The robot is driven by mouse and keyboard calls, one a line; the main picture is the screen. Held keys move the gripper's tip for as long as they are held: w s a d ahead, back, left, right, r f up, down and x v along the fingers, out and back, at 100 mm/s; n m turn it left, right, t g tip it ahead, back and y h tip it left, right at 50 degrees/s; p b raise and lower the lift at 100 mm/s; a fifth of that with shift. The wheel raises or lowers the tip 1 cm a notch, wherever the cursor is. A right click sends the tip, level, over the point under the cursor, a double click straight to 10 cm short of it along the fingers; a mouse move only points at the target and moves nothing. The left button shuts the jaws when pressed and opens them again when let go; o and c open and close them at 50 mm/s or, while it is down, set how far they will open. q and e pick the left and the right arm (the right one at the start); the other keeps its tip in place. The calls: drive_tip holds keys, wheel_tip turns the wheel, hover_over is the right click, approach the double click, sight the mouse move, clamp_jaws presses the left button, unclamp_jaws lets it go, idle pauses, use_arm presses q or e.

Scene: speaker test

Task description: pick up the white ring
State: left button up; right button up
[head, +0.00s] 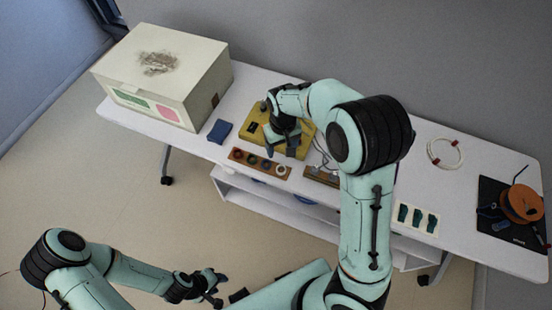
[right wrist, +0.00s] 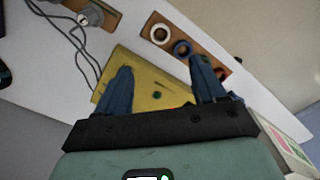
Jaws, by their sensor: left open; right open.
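The white ring (head: 279,166) is at the right end of the row of rings on a brown strip (head: 236,153) near the table's front edge. In the right wrist view the white ring (right wrist: 152,33) lies on the strip, beyond and between my fingertips. My right gripper (head: 281,150) is open and empty above the yellow board (head: 252,127), a little behind the strip. Its two blue fingers (right wrist: 161,64) are apart and do not touch the ring. My left gripper (head: 217,288) is open and empty, low at the front left, away from the table.
Dark and coloured rings, including a blue one (right wrist: 182,47), sit beside the white one. A large box (head: 200,75) and a blue block (head: 220,131) stand left. Right are a white cable coil (head: 458,151), a card (head: 418,218) and an orange spool (head: 521,204). Grey cables (right wrist: 73,40) lie near the board.

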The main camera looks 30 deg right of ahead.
hover_over(282, 172)
wheel_tip(282, 172, down, 7)
drive_tip(key=shift+w+d+f+b, duration=0.1)
drive_tip(key=shift+w+d+b, duration=0.05)
drive_tip(key=shift+b, duration=0.3)
drive_tip(key=shift+a+f, duration=0.2)
drive_tip(key=shift+f, duration=2.6)
use_arm(q)
drive_tip(key=shift+s+f, duration=0.75)
drive_tip(key=shift+s, duration=0.1)
use_arm(e)
drive_tip(key=c, duration=0.9)
